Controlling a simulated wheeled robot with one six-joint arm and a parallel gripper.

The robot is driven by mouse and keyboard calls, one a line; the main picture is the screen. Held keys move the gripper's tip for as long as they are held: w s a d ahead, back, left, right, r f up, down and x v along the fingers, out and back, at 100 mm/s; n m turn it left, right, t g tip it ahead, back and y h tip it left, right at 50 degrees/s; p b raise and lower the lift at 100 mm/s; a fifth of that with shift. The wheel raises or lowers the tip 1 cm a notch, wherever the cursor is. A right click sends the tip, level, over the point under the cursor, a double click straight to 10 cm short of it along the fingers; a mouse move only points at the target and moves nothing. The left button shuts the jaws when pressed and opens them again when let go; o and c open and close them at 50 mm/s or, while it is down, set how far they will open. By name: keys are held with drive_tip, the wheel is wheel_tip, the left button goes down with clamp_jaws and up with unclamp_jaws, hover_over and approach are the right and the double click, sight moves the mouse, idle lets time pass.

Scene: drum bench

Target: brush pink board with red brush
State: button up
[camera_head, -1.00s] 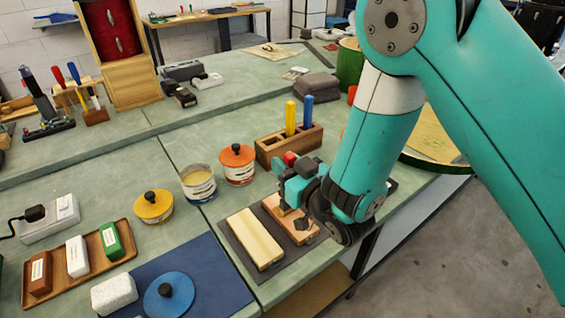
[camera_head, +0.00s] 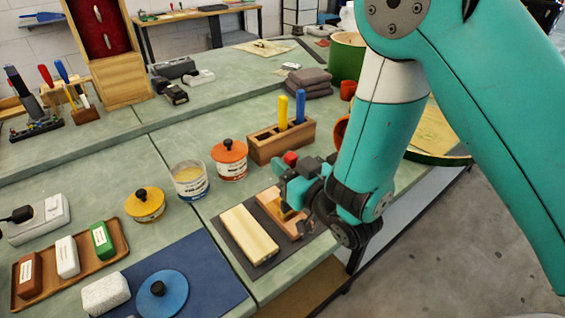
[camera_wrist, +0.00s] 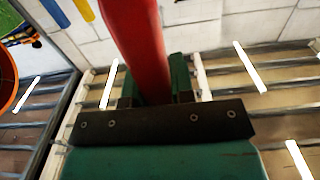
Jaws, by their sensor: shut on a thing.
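The pink board (camera_head: 270,203) lies on a dark mat beside a pale yellow board (camera_head: 249,234). My gripper (camera_head: 298,188) is over the pink board and hides part of it. It is shut on the red brush, whose red end (camera_head: 290,157) shows above the jaws. In the wrist view the red brush handle (camera_wrist: 138,40) stands between the green fingers of my gripper (camera_wrist: 156,92). A tan part shows under the gripper, close to the board. I cannot tell for certain whether the bristles touch it.
A wooden holder (camera_head: 267,147) with yellow and blue brushes stands just behind. An orange-lidded can (camera_head: 229,160) and an open can (camera_head: 189,182) stand to the left. A tray (camera_head: 88,262) of small blocks is at front left. The bench edge is close on the right.

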drive_tip(key=shift+s+d, duration=0.2)
drive_tip(key=shift+s, duration=0.1)
drive_tip(key=shift+s+d, duration=0.1)
drive_tip(key=shift+s, duration=0.05)
drive_tip(key=shift+b+v, duration=0.9)
drive_tip(key=shift+v, duration=0.45)
drive_tip(key=shift+x, duration=1.55)
drive_tip(key=shift+b+x, duration=0.35)
drive_tip(key=shift+x, duration=1.15)
